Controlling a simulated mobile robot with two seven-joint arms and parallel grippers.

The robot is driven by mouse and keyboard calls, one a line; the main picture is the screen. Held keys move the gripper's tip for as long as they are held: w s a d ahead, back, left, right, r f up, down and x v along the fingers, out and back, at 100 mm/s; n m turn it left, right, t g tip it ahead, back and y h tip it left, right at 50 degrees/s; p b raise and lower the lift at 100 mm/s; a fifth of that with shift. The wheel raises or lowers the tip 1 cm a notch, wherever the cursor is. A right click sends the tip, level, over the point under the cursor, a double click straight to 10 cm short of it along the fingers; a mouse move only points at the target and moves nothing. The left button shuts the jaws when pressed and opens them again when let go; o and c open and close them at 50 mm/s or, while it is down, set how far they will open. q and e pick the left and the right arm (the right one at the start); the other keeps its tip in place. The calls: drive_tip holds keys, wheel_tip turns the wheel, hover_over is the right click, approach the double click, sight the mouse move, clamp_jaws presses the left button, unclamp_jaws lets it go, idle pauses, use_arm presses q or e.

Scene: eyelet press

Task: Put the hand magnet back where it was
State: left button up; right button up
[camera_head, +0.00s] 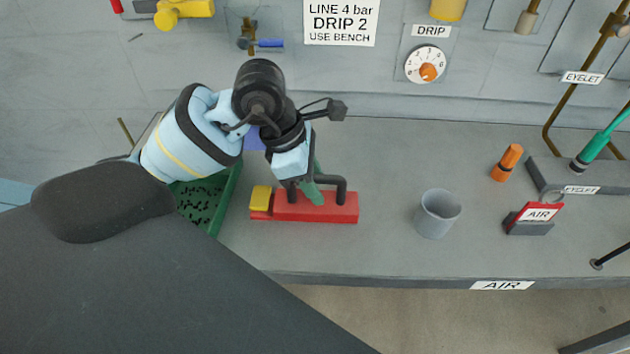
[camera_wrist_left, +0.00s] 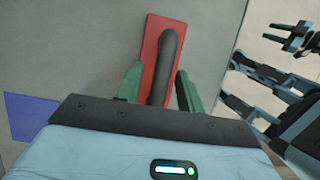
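The hand magnet is a red block (camera_head: 335,213) with a black bar handle, lying flat on the grey bench. A yellow block (camera_head: 260,198) is at its left end; I cannot tell whether it is part of the magnet. My left gripper (camera_head: 312,192) is above the magnet, pointing down. In the left wrist view, its green fingers (camera_wrist_left: 160,88) stand apart on either side of the black handle (camera_wrist_left: 167,62), with gaps showing. The near end of the magnet is hidden by the gripper body. My right gripper (camera_wrist_left: 294,40) shows small at the upper right there.
A blue-purple patch (camera_wrist_left: 32,116) lies on the bench beside the magnet. A green tray (camera_head: 228,200) is left, partly under my arm. Bench between magnet and cup is clear.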

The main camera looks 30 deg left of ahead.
use_arm(q)
drive_tip(key=v, duration=1.1)
drive_tip(key=shift+s+a+r+p, duration=0.1)
drive_tip(key=shift+r+p, duration=0.1)
drive_tip(key=shift+p, duration=0.1)
